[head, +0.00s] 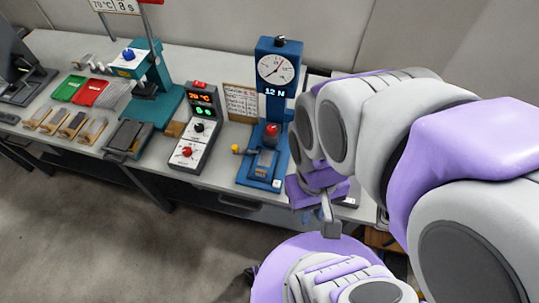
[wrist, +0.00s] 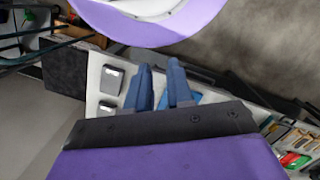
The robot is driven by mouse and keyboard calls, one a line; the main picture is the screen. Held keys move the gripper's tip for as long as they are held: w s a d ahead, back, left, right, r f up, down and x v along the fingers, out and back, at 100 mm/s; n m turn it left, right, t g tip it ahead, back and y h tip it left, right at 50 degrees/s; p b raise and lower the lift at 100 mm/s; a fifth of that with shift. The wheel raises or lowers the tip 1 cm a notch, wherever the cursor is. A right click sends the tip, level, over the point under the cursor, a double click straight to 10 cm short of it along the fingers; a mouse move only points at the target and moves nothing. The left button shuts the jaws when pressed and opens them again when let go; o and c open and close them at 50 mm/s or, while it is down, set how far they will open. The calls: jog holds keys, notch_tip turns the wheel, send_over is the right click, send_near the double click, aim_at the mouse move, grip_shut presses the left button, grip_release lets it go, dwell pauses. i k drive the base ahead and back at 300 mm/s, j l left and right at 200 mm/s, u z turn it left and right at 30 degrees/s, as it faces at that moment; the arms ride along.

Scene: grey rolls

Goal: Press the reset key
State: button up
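No key is legibly marked reset in either view. A control box (head: 193,150) on the bench has a red switch (head: 199,85) on top, red and green digits, a black knob and a red knob (head: 187,152). Right of it stands a blue press (head: 279,100) with a round dial, a "12 N" display and a red-topped part (head: 271,130). My gripper (head: 325,212) is right of the press near the bench's front edge, partly hidden by my arm. In the wrist view its two blue fingers (wrist: 160,66) stand apart with nothing visible between them.
A yellow-ended lever (head: 236,149) sticks out left of the blue press. Two small grey-white items (wrist: 112,80) lie near my fingers.

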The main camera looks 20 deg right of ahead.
aim_at(276, 184)
jog(key=j+z, duration=0.2)
jog(key=j, duration=0.25)
jog(key=j+z, duration=0.25)
jog(key=j, duration=0.15)
jog(key=k+j+z, duration=0.2)
jog(key=j, duration=0.2)
jog(key=k+j+z, duration=0.2)
jog(key=j, duration=0.25)
jog(key=j+z, duration=0.2)
jog(key=j, duration=0.2)
